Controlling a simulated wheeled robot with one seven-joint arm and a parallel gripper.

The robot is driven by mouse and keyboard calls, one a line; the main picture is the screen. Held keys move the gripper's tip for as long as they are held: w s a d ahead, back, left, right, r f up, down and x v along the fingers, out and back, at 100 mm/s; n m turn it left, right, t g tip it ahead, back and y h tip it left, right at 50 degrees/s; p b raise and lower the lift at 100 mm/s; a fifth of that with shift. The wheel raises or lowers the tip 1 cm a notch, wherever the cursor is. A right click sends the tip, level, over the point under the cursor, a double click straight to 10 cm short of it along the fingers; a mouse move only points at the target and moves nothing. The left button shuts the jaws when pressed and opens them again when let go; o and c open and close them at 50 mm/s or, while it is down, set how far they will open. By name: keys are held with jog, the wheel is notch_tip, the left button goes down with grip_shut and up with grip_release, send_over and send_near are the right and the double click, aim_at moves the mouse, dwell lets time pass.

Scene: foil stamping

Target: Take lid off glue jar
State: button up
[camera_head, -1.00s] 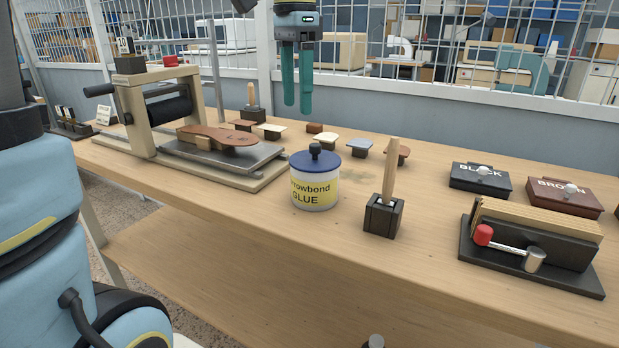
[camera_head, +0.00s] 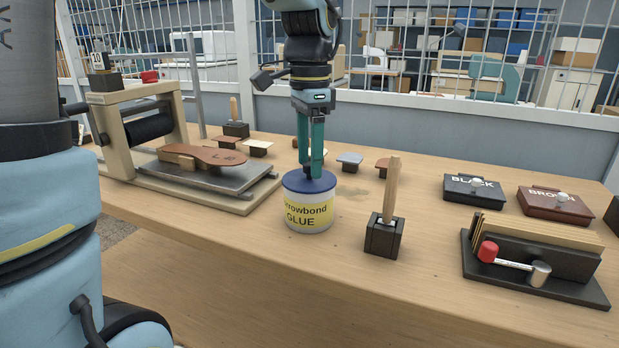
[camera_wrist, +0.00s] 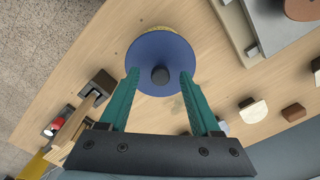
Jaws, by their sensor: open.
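The glue jar (camera_head: 308,215) is white with a yellow label and stands upright on the bench. Its blue lid (camera_head: 295,182) sits on top; in the wrist view the lid (camera_wrist: 150,52) is a blue disc with a dark round knob (camera_wrist: 160,75) at its centre. My gripper (camera_head: 311,176) is above the jar, pointing down, with its teal fingertips at the height of the knob. In the wrist view my gripper (camera_wrist: 160,76) is open, with one finger on each side of the knob and a gap on both sides. The knob is mostly hidden by the fingers in the head view.
A wooden-handled brush in a black block (camera_head: 383,238) stands just right of the jar. A press with a leather sole on its plate (camera_head: 215,175) is to the left. Black (camera_head: 477,190) and brown (camera_head: 556,204) boxes and a black holder (camera_head: 535,268) are at right.

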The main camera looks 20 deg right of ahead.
jog(key=shift+f, duration=0.15)
grip_shut()
dwell(0.4)
